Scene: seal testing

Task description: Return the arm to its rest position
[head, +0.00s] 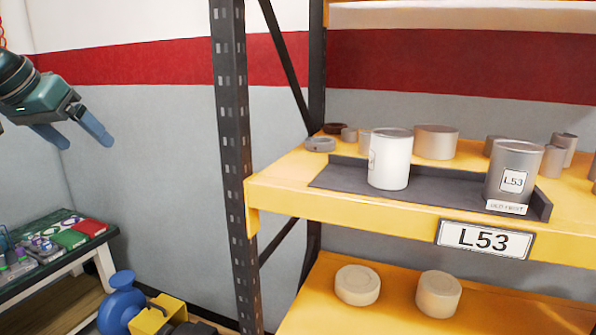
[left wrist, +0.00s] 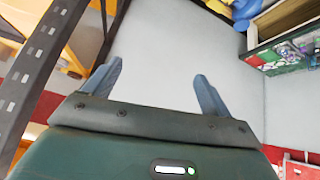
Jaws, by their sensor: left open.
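My left gripper (head: 82,132) is at the upper left of the head view, in front of the wall and left of the rack. Its two blue fingers are apart with nothing between them. In the left wrist view the gripper (left wrist: 158,82) also shows its fingers spread and empty, with grey wall behind. It touches nothing that I can see. My right gripper is in neither view.
A rack with a dark upright (head: 236,170) stands right of the gripper. Its yellow shelf (head: 268,190) bears a white can (head: 390,160), a grey L53 can (head: 513,172) and several other cylinders. A bench (head: 108,236) with small items stands lower left, beside a blue object (head: 122,300).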

